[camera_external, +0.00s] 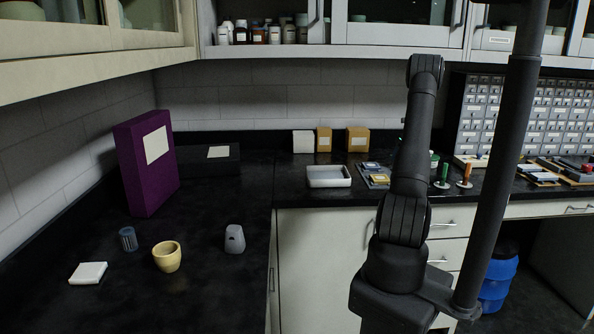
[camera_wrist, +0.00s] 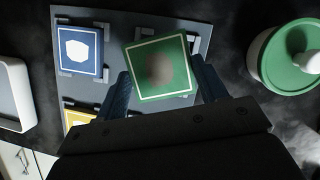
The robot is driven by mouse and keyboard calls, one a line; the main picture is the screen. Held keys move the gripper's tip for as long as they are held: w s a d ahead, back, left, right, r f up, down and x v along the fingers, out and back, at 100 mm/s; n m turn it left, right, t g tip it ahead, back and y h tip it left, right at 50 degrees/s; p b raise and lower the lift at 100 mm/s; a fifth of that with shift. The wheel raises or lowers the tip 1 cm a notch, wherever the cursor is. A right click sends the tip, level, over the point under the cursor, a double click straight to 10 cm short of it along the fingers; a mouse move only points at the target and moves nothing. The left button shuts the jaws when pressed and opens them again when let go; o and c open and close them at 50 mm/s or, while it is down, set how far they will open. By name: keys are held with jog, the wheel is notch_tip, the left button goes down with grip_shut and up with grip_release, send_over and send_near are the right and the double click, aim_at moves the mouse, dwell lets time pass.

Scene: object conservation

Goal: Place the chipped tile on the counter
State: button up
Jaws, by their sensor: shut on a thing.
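My gripper (camera_wrist: 163,88) is shut on a green square tile (camera_wrist: 148,90) with a thin pale border and a blurred brownish patch in its middle. I see no clear chip on its edges. The tile sits slightly turned over a grey rack (camera_wrist: 122,30); how high it is above the rack I cannot tell. A blue tile (camera_wrist: 66,42) with a white shape lies in the rack, and a yellow tile (camera_wrist: 72,118) shows partly. The rack with its tiles also shows in the external view (camera_external: 376,182). There my arm hides the gripper. The dark counter (camera_external: 215,290) extends to the left.
A white tray (camera_external: 328,182) stands left of the rack. Green and orange-handled stamps (camera_external: 465,176) stand to the right. The left counter holds a purple box (camera_external: 145,185), a yellow cup (camera_external: 166,262), a grey holder (camera_external: 234,240) and a white square block (camera_external: 88,273), with bare room between them.

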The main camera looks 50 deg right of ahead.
jog(key=shift+f, duration=1.2)
jog(key=shift+f, duration=0.35)
jog(key=o, duration=1.1)
jog(key=shift+r, duration=0.1)
jog(key=shift+r, duration=0.25)
jog(key=v, duration=1.2)
